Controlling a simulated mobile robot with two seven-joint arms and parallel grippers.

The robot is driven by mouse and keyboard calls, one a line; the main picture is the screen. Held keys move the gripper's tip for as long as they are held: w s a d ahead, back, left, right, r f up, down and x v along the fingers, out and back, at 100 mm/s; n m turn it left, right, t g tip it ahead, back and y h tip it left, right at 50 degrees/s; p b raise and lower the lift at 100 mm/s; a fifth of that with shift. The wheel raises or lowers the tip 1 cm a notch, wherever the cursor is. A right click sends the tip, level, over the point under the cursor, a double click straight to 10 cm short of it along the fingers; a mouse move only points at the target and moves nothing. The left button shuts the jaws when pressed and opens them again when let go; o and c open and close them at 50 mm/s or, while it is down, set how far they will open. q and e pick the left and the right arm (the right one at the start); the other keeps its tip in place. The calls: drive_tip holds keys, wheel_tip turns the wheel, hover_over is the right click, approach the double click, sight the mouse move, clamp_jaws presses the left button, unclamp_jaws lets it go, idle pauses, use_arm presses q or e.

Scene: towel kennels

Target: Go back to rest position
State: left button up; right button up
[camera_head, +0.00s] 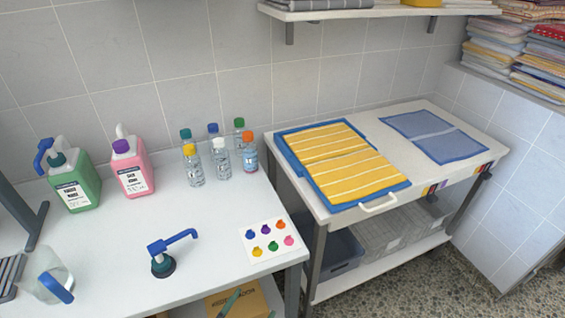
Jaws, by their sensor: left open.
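I make out neither of my grippers in the head view. The task names no object of its own.
The left table (206,262) holds a green jug (80,190), a pink jug (133,172), several small bottles (220,160), a blue-topped pump (163,262), a clear pitcher (47,275) and a colour-dot card (268,241). A wall shelf (350,13) hangs above. Towel stacks (495,45) stand right.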

use_arm(q)
drive_tip(key=s+a+f+n+g+y+p, duration=0.1)
drive_tip(key=s+a+f+n+g+y, duration=0.1)
drive_tip(key=s+a, duration=0.4)
drive_tip(key=s+a+f+n+g+y, duration=0.2)
drive_tip(key=s+a+f+n+g, duration=0.2)
drive_tip(key=s, duration=1.1)
drive_tip(key=a+f, duration=0.1)
drive_tip(key=a, duration=0.2)
drive_tip(key=shift+f+n+y+p, duration=0.2)
drive_tip(key=shift+n+y+p, duration=0.2)
use_arm(e)
drive_tip(key=s+d+f+g+h, duration=0.1)
drive_tip(key=s+d+f+h, duration=0.2)
drive_tip(key=s+d, duration=0.5)
drive_tip(key=s, duration=0.4)
drive_tip(key=shift+s+m+g, duration=0.3)
drive_tip(key=shift+s+m, duration=0.05)
drive_tip(key=shift+m, duration=0.05)
use_arm(q)
drive_tip(key=shift+s, duration=0.1)
drive_tip(key=shift+c, duration=0.4)
use_arm(e)
drive_tip(key=shift+c, duration=0.3)
